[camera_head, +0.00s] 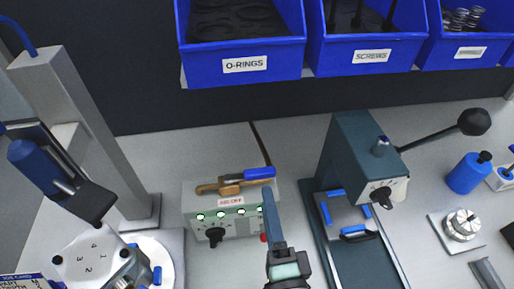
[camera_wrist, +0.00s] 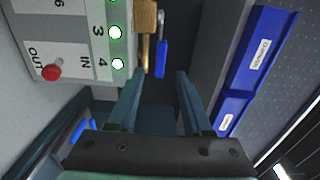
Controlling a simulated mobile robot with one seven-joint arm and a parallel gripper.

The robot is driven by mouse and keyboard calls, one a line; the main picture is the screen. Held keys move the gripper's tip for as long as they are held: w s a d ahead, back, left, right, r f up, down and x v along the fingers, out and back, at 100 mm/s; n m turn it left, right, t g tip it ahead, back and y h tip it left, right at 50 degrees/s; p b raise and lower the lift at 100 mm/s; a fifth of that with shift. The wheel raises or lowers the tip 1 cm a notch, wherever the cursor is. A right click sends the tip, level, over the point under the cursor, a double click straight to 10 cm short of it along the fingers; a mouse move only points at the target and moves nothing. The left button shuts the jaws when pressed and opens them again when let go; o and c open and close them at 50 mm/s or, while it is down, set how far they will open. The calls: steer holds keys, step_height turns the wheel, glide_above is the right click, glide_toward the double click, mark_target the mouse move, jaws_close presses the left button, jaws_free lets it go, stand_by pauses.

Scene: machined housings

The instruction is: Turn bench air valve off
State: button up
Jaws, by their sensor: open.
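A grey control box (camera_head: 248,226) stands on the bench, left of centre. It has a row of lit green lamps, a black knob (camera_head: 215,235) on its front and a label (camera_head: 230,202) that seems to end in OFF. I cannot tell for sure which part is the bench air valve. In the wrist view the box face (camera_wrist: 82,58) shows the numbers 3 and 4, IN and OUT, and a red button (camera_wrist: 52,71). My gripper (camera_head: 267,193) is at the box's right end, seen edge-on. In the wrist view my gripper (camera_wrist: 158,74) is open and empty.
A wooden-handled tool (camera_head: 218,187) and a blue-handled tool (camera_head: 259,172) lie on or behind the box top. A green press (camera_head: 350,150) with a long black-knobbed lever (camera_head: 473,122) stands to the right. Blue bins (camera_head: 248,52) line the back. A grey column (camera_head: 85,125) stands left.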

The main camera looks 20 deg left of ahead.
mark_target(260, 170)
steer(key=p+x, duration=0.3)
steer(key=x, duration=0.7)
steer(key=shift+w+a, duration=0.3)
steer(key=shift+c, duration=0.3)
jaws_close()
stand_by(0.7)
